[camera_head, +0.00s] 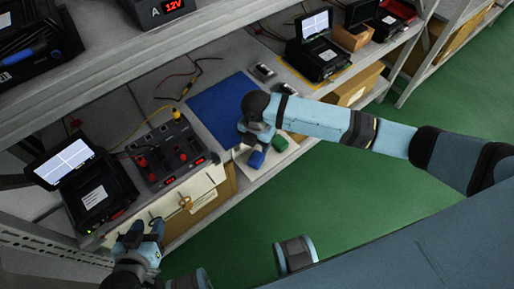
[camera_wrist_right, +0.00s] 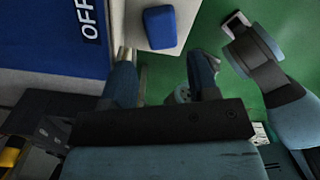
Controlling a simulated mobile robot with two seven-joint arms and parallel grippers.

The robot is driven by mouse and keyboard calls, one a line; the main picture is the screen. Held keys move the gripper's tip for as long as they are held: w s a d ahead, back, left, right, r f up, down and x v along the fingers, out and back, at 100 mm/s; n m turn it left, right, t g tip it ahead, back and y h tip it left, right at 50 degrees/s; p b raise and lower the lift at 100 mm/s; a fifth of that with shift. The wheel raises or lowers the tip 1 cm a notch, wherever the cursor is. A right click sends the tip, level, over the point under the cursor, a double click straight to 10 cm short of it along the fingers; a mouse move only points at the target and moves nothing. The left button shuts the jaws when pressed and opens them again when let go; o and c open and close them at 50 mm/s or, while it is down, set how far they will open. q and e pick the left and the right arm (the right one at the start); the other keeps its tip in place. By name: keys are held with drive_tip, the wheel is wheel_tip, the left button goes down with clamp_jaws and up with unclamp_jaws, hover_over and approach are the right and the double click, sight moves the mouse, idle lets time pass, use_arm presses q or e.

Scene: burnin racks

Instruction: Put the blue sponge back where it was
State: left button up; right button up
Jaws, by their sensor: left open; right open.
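The sponge also shows in the right wrist view (camera_wrist_right: 160,28), beyond the fingertips. My right gripper (camera_head: 253,139) is open just beside the sponge; in the wrist view its fingers (camera_wrist_right: 164,72) are apart with nothing between them. My left gripper (camera_head: 140,238) is open and empty at the lower left, in front of the shelf with the instruments.
A blue mat (camera_head: 221,110) lies beside the board. A power supply (camera_head: 170,152) with red knobs and a black case with a lit screen (camera_head: 97,192) stand to the left. Another screened case (camera_head: 318,57) stands farther back. Green floor (camera_head: 235,230) is open in front.

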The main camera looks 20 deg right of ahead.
drive_tip(key=s+a+r+m+t+y, duration=0.1)
drive_tip(key=s+a+m+t+y, duration=0.4)
drive_tip(key=s+a+m, duration=0.4)
drive_tip(key=s+d+m+t, duration=0.3)
drive_tip(key=d+m, duration=0.3)
drive_tip(key=m, duration=0.1)
drive_tip(key=s+d+r+m+t+h, duration=0.1)
drive_tip(key=s+d+m+t, duration=0.2)
drive_tip(key=d+m, duration=0.3)
drive_tip(key=shift+s+d+r+m, duration=0.15)
drive_tip(key=shift+s+r+m, duration=0.1)
drive_tip(key=shift+s+m, duration=0.55)
use_arm(q)
wheel_tip(320, 180, up, 16)
drive_tip(key=s+a+p, duration=0.1)
drive_tip(key=p, duration=2.3)
drive_tip(key=shift+s+a+r+g+y, duration=0.15)
drive_tip(key=shift+s+a+g+y, duration=0.15)
drive_tip(key=shift+a+y, duration=0.1)
use_arm(e)
wheel_tip(320, 180, up, 16)
drive_tip(key=s+d+h, duration=0.1)
drive_tip(key=shift+d+r, duration=0.15)
drive_tip(key=shift+d, duration=0.2)
